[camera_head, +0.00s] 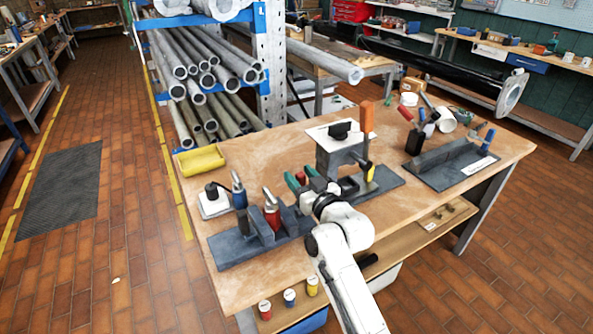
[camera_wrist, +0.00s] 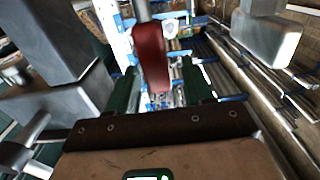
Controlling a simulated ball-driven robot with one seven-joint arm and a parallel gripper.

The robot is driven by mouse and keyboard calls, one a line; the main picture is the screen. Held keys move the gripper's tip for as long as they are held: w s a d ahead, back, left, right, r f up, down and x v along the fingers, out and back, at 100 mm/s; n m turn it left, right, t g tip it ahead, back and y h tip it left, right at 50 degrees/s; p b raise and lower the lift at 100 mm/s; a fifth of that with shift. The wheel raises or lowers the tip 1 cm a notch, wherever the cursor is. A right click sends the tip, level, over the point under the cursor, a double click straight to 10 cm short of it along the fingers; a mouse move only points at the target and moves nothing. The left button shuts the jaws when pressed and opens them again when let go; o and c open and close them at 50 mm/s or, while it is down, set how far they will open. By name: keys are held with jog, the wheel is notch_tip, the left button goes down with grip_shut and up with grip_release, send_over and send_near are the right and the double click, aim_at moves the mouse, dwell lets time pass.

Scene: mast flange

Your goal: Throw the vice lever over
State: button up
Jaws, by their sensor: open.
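The vice lever appears to be the red-handled one. In the wrist view its red grip (camera_wrist: 150,58) hangs on a grey rod between my fingers. My gripper (camera_wrist: 160,88) is open, with one green finger on each side of the grip and a visible gap. In the head view my gripper (camera_head: 302,177) is above the long grey fixture base (camera_head: 240,251), and a bit of red shows between its green fingers. Whether the grip is fully within the fingers' depth is unclear. My arm hides part of the fixture.
A yellow tray (camera_head: 201,161) is at the back left.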

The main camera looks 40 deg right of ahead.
jog(key=shift+x, duration=1.05)
jog(key=shift+c, duration=0.4)
grip_shut()
